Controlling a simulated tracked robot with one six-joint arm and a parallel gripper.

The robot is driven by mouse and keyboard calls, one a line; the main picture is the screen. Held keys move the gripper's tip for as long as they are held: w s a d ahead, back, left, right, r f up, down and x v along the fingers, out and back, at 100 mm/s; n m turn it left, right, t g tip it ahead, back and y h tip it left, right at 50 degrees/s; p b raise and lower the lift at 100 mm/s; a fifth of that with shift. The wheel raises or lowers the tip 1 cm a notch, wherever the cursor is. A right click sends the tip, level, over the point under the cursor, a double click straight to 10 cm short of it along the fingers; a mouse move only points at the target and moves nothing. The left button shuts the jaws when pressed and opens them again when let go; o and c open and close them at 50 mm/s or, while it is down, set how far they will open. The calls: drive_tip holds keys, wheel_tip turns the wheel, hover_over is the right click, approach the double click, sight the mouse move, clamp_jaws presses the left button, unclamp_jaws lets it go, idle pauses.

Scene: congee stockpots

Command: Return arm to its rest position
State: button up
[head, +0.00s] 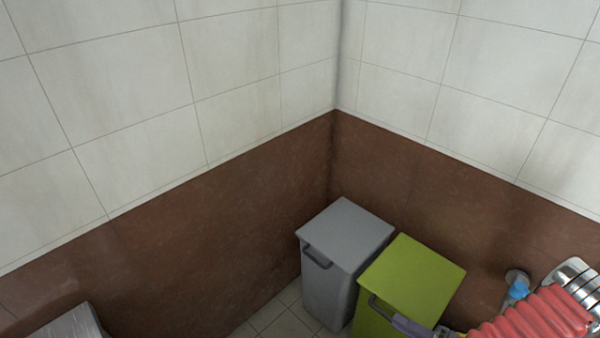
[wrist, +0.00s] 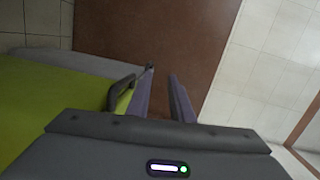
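My gripper (wrist: 161,76) shows two purple fingers in the wrist view, apart with a gap between them. I see nothing held in the gap. In the head view, part of my gripper (head: 412,326) shows at the lower edge, in front of the green bin (head: 412,274). The rest is cut off. The bin's dark handle (wrist: 119,92) lies just left of the left finger in the wrist view; I cannot tell whether they touch. My arm, with a red ribbed sleeve, enters at the lower right of the head view. No rest position is marked in view.
A grey bin (head: 345,236) stands left of the green bin in the corner. Tiled walls with a brown lower band (head: 220,215) close off the back. A blue-handled fitting (head: 517,287) is on the right wall. A grey metal edge (head: 68,325) shows at lower left.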

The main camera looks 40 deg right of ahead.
drive_tip(key=w+a+r+n+g+y, duration=0.2)
drive_tip(key=w+a+r+n+g, duration=0.2)
drive_tip(key=w+a+r+g, duration=0.55)
drive_tip(key=w+a+r+n+g+y, duration=0.1)
drive_tip(key=w+a+r+n+g, duration=0.5)
drive_tip(key=r, duration=0.7)
drive_tip(key=a+r+n+t+h, duration=0.4)
drive_tip(key=a+r+h, duration=0.3)
drive_tip(key=a+r, duration=1.2)
drive_tip(key=shift+w+a+r+t+h, duration=0.2)
drive_tip(key=shift+a+t+h, duration=0.1)
drive_tip(key=shift+a+t, duration=0.35)
idle(0.4)
